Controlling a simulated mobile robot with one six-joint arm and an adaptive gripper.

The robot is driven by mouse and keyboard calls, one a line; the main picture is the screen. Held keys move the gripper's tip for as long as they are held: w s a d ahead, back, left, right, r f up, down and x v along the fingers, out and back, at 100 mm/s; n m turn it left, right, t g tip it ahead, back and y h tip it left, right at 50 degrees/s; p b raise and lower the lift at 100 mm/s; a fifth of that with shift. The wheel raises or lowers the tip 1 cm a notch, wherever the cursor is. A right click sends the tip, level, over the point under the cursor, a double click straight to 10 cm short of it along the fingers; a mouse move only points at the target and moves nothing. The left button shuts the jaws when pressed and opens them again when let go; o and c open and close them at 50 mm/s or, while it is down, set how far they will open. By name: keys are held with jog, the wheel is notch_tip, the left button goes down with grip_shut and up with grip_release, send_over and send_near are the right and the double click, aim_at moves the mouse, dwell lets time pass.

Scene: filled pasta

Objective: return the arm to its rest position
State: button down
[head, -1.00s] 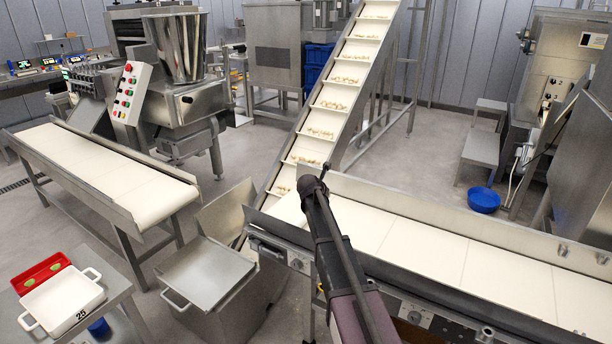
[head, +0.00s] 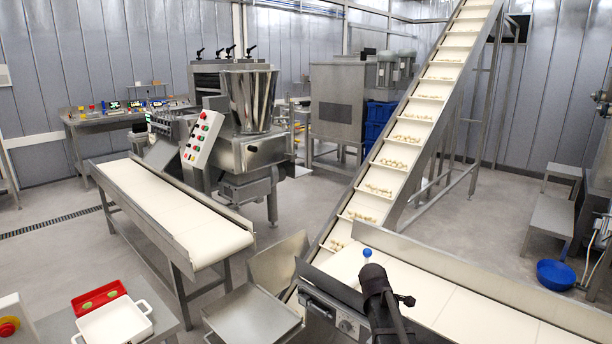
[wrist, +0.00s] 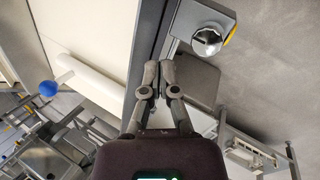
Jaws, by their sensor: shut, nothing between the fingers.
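My gripper (wrist: 158,76) shows in the wrist view with its two dark fingers together and nothing between them. It hangs over the metal side edge of the conveyor, with grey floor beyond. In the head view my dark arm rises at the bottom, right of centre, in front of the near conveyor belt (head: 465,312). The fingertips cannot be made out clearly there.
A blue ball (head: 367,253) shows just behind my arm; a blue ball (wrist: 48,88) beside a white bar (wrist: 92,76) shows in the wrist view. The inclined conveyor (head: 408,140) carries pasta.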

jog(key=s+a+f+m+g+y, duration=0.1)
jog(key=s+a+m+g+y, duration=0.15)
jog(key=s+m, duration=0.6)
jog(key=s+a+f+m+g+y, duration=0.1)
jog(key=s+a+m, duration=0.3)
jog(key=s, duration=0.8)
notch_tip(320, 180, up, 14)
jog(key=p, duration=1.3)
jog(key=shift+w+d+f+m, duration=0.15)
jog(key=shift+w+d+m, duration=0.2)
jog(key=shift+w+d, duration=0.1)
jog(key=shift+a, duration=0.2)
